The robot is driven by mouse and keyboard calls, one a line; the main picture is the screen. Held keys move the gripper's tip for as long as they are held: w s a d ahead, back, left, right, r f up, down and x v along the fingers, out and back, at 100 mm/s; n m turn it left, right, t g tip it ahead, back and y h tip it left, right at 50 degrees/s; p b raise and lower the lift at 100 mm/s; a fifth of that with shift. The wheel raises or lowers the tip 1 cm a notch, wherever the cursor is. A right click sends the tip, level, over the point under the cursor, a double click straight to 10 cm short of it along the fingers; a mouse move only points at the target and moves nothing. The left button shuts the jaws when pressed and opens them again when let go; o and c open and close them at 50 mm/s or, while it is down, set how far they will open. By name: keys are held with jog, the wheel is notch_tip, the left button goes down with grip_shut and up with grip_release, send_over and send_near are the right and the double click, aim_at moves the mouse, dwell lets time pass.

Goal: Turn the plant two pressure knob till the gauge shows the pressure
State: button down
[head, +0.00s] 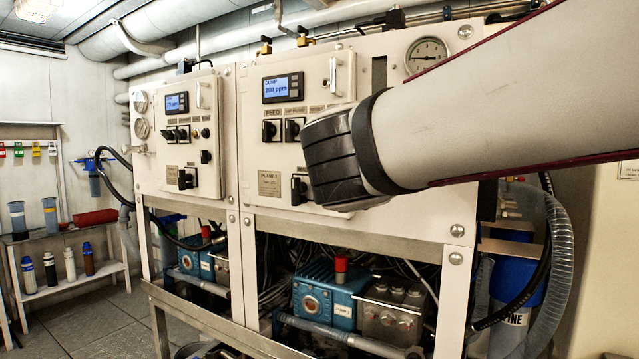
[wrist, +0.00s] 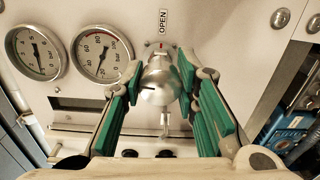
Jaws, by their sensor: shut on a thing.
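In the wrist view a silver knob (wrist: 158,84) stands out from the cream panel, under an OPEN label (wrist: 163,21) and a small red mark. My gripper (wrist: 162,68) has its green-padded fingers on either side of the knob and is shut on it. A round gauge (wrist: 102,54) with a red mark on its dial and a bar scale sits just left of the knob. Its exact reading is too small to tell. In the head view my arm hides my gripper and the knob; one gauge (head: 427,54) shows above the arm.
A second bar gauge (wrist: 37,53) is at the far left of the wrist view. In the head view, a display (head: 283,88) and black switches (head: 271,130) are on the panel left of my arm. A blue pump (head: 325,292) sits below. Open floor (head: 90,335) shows at left.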

jog(key=m+b, duration=0.2)
jog(key=b, duration=0.1)
jog(key=m+b, duration=0.2)
jog(key=b, duration=0.1)
jog(key=shift+f+b, duration=0.3)
jog(key=shift+b, duration=0.1)
jog(key=shift+r+m+b, duration=0.1)
jog(key=shift+m+b, duration=0.5)
jog(key=shift+b, duration=0.15)
jog(key=c, duration=1.2)
grip_release()
jog(key=shift+r, duration=0.1)
